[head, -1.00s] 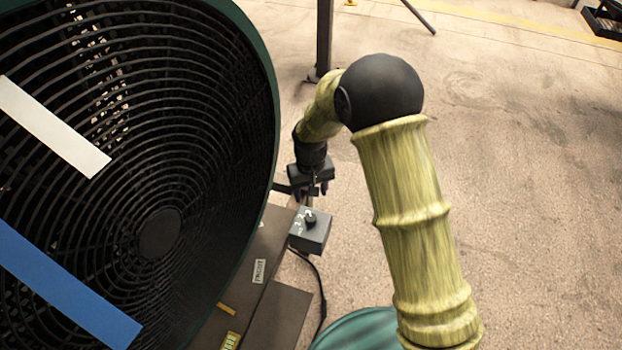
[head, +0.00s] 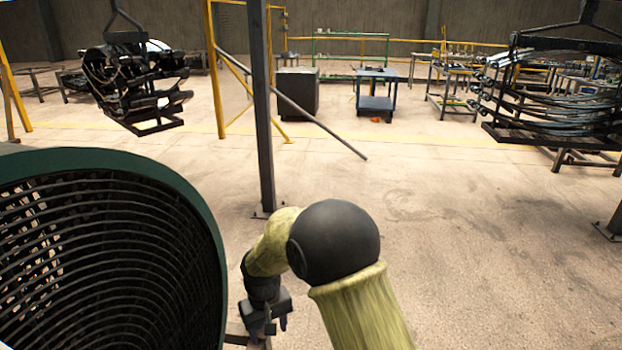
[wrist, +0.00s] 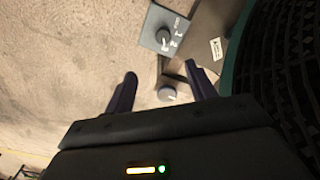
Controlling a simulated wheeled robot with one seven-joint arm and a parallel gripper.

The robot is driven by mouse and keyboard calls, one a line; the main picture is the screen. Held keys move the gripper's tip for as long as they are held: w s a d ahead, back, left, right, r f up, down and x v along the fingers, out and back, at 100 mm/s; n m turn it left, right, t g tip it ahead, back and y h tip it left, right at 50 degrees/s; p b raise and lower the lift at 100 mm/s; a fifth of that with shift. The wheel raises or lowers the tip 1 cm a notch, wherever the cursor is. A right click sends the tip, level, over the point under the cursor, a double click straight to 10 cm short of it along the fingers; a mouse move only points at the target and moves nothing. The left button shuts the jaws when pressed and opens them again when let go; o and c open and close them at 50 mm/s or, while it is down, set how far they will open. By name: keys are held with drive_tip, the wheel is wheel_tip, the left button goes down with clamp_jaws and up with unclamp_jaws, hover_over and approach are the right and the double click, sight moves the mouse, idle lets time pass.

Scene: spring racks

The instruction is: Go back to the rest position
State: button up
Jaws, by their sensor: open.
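My gripper (head: 268,325) is at the bottom middle of the head view, just right of a large fan. In the wrist view its two dark fingers (wrist: 160,85) are apart with nothing held between them. A small grey box with a black knob (wrist: 163,36) shows beyond the fingertips. Another round knob (wrist: 167,93) shows between the fingers, apart from them as far as I can tell. My arm reaches forward, bent at its dark round joint.
The fan's green-rimmed guard (head: 190,195) fills the lower left, close to my gripper. A dark post (head: 262,110) stands ahead. Racks of springs hang at left (head: 135,85) and right (head: 555,90). A blue cart (head: 376,100) stands far back. Floor (head: 470,250) at right is clear.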

drive_tip(key=d+r+m+p, duration=0.2)
drive_tip(key=d+r+p, duration=0.1)
drive_tip(key=d+r, duration=0.6)
drive_tip(key=s+d+r+m+t+p, duration=0.1)
drive_tip(key=s+d+r, duration=0.1)
drive_tip(key=s+d, duration=0.2)
drive_tip(key=s+d+r+m+p, duration=0.1)
drive_tip(key=s+d+r+p, duration=0.1)
drive_tip(key=d, duration=0.7)
drive_tip(key=s+d+r+m+t+p, duration=0.1)
drive_tip(key=s+d+r+m+p, duration=0.1)
drive_tip(key=s+d+r, duration=0.2)
drive_tip(key=s+d, duration=0.2)
drive_tip(key=shift+s+d+r+t, duration=0.15)
drive_tip(key=shift+s+r+t, duration=0.1)
drive_tip(key=shift+s+t, duration=0.05)
drive_tip(key=c, duration=0.4)
drive_tip(key=shift+c, duration=0.2)
